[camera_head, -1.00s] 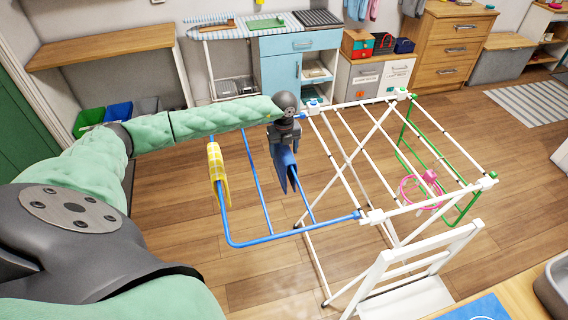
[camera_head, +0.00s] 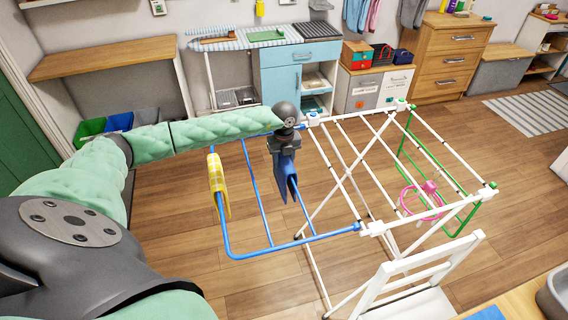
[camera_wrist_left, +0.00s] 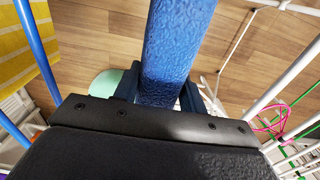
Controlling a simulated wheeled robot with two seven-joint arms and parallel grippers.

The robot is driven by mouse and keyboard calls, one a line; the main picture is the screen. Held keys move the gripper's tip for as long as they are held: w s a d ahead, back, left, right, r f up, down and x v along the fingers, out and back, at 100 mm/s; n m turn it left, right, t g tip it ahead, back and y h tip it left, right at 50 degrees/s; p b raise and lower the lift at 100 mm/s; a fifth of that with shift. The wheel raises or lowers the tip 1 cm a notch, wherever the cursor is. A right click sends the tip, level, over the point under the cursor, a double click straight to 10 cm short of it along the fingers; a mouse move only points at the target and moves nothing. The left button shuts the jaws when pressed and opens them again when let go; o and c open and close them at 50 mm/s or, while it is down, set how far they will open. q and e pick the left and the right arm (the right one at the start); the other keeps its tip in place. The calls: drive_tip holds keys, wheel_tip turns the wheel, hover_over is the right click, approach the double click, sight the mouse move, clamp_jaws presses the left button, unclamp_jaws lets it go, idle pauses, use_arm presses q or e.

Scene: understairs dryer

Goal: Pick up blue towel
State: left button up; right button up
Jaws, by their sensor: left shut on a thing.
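The blue towel (camera_head: 288,180) hangs folded over a blue rail of the drying rack's side wing. My left gripper (camera_head: 286,156) is above it and shut on its upper part. In the left wrist view the blue towel (camera_wrist_left: 178,50) runs between the two dark fingers of my left gripper (camera_wrist_left: 160,90). The towel's far side and the rail under it are mostly hidden by the gripper. My right gripper is not in view.
A yellow towel (camera_head: 218,185) hangs on the wing's outer blue rail (camera_head: 226,235), left of my gripper. The white drying rack (camera_head: 345,150) stands to the right, with a pink round hanger (camera_head: 422,202) on it. A white step stool (camera_head: 432,270) stands in front. Wooden floor (camera_head: 180,265) is clear at left.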

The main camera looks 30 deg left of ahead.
use_arm(q)
wheel_tip(320, 180, up, 17)
drive_tip(key=p, duration=0.4)
drive_tip(key=shift+p, duration=0.35)
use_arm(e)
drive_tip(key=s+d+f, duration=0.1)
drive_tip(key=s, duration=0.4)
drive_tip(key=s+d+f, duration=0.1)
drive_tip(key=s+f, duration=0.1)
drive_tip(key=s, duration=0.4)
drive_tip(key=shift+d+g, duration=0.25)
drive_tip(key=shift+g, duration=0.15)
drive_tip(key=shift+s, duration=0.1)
use_arm(q)
drive_tip(key=shift+r, duration=0.1)
drive_tip(key=shift+r, duration=0.45)
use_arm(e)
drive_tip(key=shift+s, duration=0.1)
